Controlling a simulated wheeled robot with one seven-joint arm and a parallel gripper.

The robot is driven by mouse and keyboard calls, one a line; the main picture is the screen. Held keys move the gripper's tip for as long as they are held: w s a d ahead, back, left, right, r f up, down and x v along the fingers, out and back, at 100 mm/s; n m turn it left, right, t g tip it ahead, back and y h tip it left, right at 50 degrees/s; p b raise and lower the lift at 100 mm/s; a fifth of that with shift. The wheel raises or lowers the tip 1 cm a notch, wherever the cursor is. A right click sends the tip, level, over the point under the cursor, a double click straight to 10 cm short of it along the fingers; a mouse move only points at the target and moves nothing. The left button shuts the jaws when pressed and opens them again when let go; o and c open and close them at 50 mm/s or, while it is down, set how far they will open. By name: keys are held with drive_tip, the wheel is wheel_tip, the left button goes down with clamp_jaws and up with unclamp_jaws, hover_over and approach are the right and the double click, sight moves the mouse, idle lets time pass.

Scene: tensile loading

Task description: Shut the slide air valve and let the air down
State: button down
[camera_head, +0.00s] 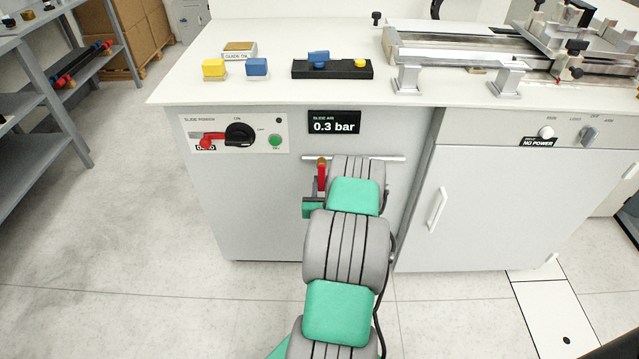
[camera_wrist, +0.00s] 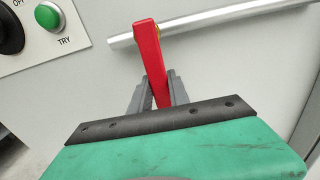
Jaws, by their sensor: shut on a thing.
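The red handle of the slide air valve (camera_head: 321,177) hangs down from a horizontal silver pipe (camera_head: 393,158) on the cabinet front, below the "SLIDE AIR" display (camera_head: 334,122), which reads 0.3 bar. In the wrist view the red handle (camera_wrist: 152,60) crosses in front of the pipe (camera_wrist: 205,20). My gripper (camera_wrist: 158,92) is shut on the handle's lower end, with a grey finger on each side. My arm hides part of the pipe in the head view.
Left of the display is a slide power panel (camera_head: 190,122) with a red-and-black switch and a green button (camera_head: 275,140). Floor at left is clear.

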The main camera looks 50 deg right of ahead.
drive_tip(key=c, duration=1.2)
unclamp_jaws()
drive_tip(key=shift+c, duration=0.2)
drive_tip(key=shift+s+a+f+b, duration=0.1)
drive_tip(key=shift+s+a+b, duration=0.2)
drive_tip(key=shift+b, duration=0.1)
drive_tip(key=b+v, duration=0.2)
drive_tip(key=v, duration=0.5)
drive_tip(key=shift+b, duration=0.3)
drive_tip(key=shift+w, duration=0.15)
